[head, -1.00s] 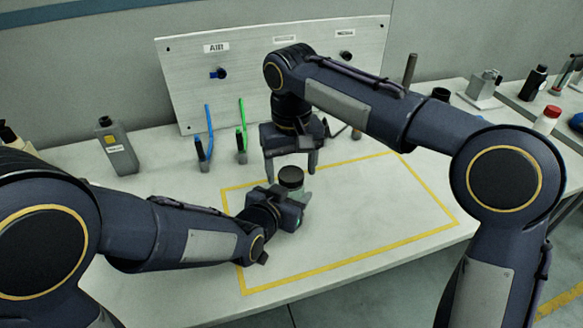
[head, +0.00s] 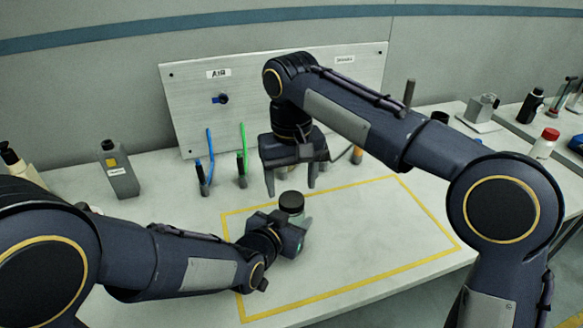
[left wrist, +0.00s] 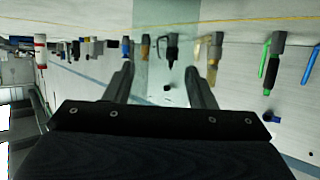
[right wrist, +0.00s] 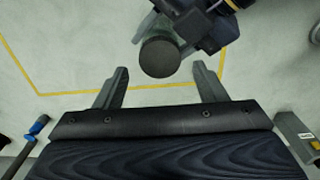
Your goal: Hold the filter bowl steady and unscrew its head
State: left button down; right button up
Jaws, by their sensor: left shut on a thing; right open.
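The filter's round black head (head: 291,201) sits on its clear bowl (left wrist: 167,60), inside the yellow outline on the bench. My left gripper (head: 290,222) is shut on the bowl from the left; its fingers hide much of the bowl in the head view. My right gripper (head: 290,184) points down, open and empty, just above the head. In the right wrist view the head (right wrist: 160,57) lies between the line of the two fingers, apart from both. I cannot tell whether the head is loosened.
A panel (head: 300,95) stands at the back of the bench. Blue (head: 209,150) and green (head: 243,140) upright tools stand before it. A grey bottle (head: 120,172) is at left. The yellow outline (head: 350,279) is bare to the right.

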aim_at(292, 198)
jog(key=shift+f, duration=1.9)
jog(key=c, duration=0.9)
jog(key=o, duration=1)
jog(key=shift+r, duration=2.3)
pick_arm(q)
jog(key=c, duration=0.5)
grip_release()
